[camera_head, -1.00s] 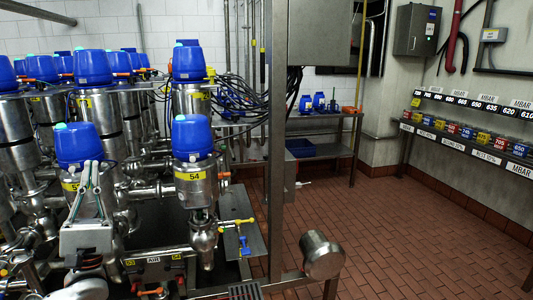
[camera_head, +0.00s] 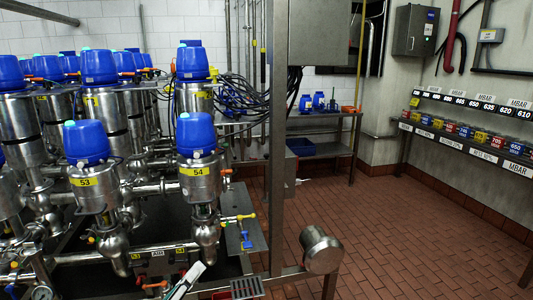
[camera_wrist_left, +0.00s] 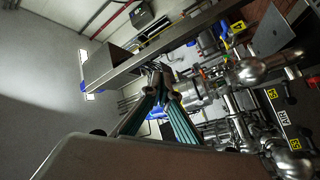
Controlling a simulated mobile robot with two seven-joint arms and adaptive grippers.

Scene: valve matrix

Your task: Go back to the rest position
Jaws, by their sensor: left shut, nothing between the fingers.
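My left gripper (camera_head: 190,278) shows only in part at the bottom edge of the head view, below the valve marked 54 (camera_head: 198,172). In the left wrist view its two teal-padded fingers (camera_wrist_left: 163,88) come together at the tips, shut with nothing between them. It appears clear of the valves. The valve marked 53 (camera_head: 92,187), with a blue cap and yellow label, stands to the left and is unobstructed. My right gripper is in neither view.
Steel pipes and several blue-capped valves fill the left side. A steel post (camera_head: 277,150) rises in the middle, with a round steel end piece (camera_head: 322,250) near its foot. The red tiled floor (camera_head: 400,235) on the right is clear. A label rack (camera_head: 470,130) lines the right wall.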

